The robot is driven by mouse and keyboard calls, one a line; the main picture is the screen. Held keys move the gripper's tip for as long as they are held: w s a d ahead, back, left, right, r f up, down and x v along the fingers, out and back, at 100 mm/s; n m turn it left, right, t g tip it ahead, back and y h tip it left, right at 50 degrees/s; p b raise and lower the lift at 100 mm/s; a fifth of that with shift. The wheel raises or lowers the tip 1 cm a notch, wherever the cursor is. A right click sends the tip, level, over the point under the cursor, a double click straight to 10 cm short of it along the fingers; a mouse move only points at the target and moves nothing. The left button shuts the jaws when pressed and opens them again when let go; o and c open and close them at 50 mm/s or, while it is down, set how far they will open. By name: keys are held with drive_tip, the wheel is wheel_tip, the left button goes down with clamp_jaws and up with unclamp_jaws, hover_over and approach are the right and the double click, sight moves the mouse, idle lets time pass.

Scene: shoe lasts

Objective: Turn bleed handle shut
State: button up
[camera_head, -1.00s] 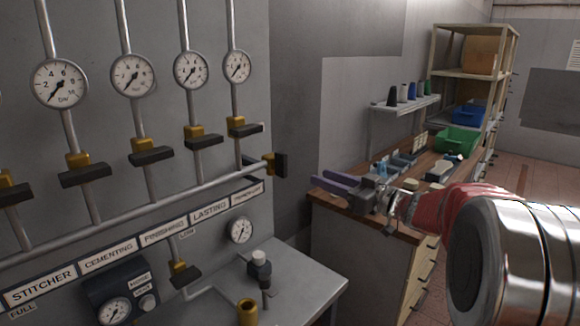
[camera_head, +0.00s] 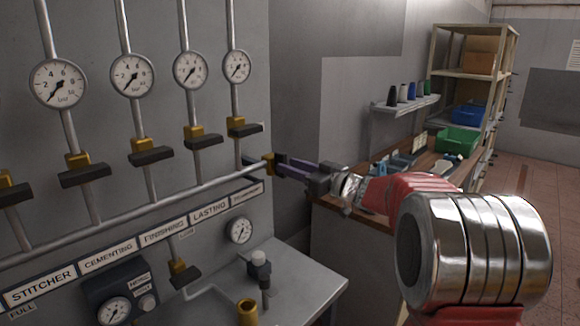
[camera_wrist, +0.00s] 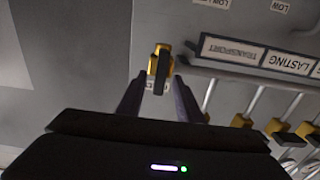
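The bleed handle is a dark lever on a brass valve (camera_head: 268,162) at the right end of the long, sloping pipe. In the wrist view the handle (camera_wrist: 161,75) stands nearly upright in the picture, with brass showing behind it. My gripper (camera_head: 279,165) reaches in from the right, and its purple fingers largely cover the handle in the head view. In the wrist view my gripper (camera_wrist: 158,82) is open, with one finger on each side of the handle's near end. A gap shows on both sides.
Several gauges with valves, such as one brass valve (camera_head: 236,123), hang above the pipe on the grey panel. A label strip (camera_head: 140,245) runs below it. A bench (camera_head: 352,240) and shelving (camera_head: 470,75) stand to the right.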

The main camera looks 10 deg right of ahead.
drive_tip(key=shift+x, duration=0.9)
clamp_jaws()
drive_tip(key=shift+d, duration=0.15)
